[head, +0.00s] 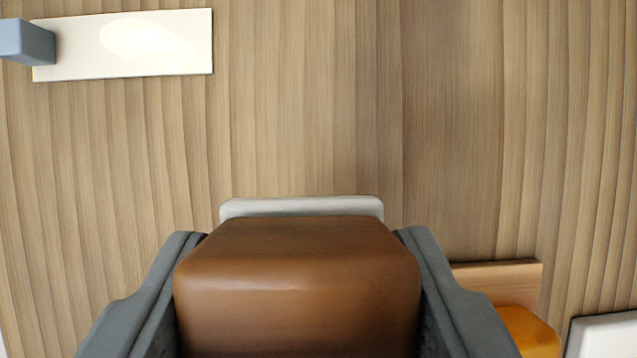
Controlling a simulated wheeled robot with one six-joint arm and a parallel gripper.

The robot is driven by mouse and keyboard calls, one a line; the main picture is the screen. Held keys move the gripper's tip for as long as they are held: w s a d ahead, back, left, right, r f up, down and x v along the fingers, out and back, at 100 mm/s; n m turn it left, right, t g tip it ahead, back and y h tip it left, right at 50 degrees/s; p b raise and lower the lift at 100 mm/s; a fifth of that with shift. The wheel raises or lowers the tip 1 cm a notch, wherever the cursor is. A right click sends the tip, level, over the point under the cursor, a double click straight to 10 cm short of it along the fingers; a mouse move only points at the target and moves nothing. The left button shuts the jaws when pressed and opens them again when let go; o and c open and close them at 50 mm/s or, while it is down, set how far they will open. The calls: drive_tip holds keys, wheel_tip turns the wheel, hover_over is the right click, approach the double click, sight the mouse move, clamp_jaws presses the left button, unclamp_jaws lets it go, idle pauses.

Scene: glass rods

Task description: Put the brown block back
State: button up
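The brown block (297,285) is large and close in the lower middle of the head view. It has rounded edges and a glossy face. My gripper (300,240) has its two dark grey fingers on either side of the block, touching or nearly touching its left and right faces, so it looks shut on the block. A pale grey-white bar (300,207) shows just beyond the block's far edge; the rest of it is hidden by the block. I cannot tell whether the block touches it.
A cream plate (180,45) lies at the upper left, with a blue-grey block (28,42) at its left end. At the lower right are an orange object (528,330), a wooden piece (505,278) and a white panel (605,337). The wood-grain surface (450,130) is clear at upper middle and right.

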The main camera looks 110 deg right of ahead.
drive_tip(key=shift+f, duration=4.7)
drive_tip(key=shift+f, duration=0.1)
drive_tip(key=o, duration=0.9)
drive_tip(key=v, duration=1.2)
drive_tip(key=s+d+r+m+t+h, duration=0.1)
drive_tip(key=s+d+r+m+t, duration=0.2)
drive_tip(key=s, duration=0.6)
drive_tip(key=s+d+r+m+t+h, duration=0.1)
drive_tip(key=s+d+r+m+t, duration=0.2)
drive_tip(key=s+t, duration=0.4)
drive_tip(key=s+d+r+m+t+h, duration=0.1)
drive_tip(key=s+d+r+m+t, duration=0.2)
drive_tip(key=s, duration=0.9)
drive_tip(key=shift+d+r+m+t+h, duration=0.2)
drive_tip(key=shift+r+m+t, duration=0.25)
drive_tip(key=shift+r+m, duration=0.1)
drive_tip(key=shift+d+r+m+t+h, duration=0.2)
drive_tip(key=shift+r+m+t, duration=0.25)
drive_tip(key=shift+r+m, duration=0.1)
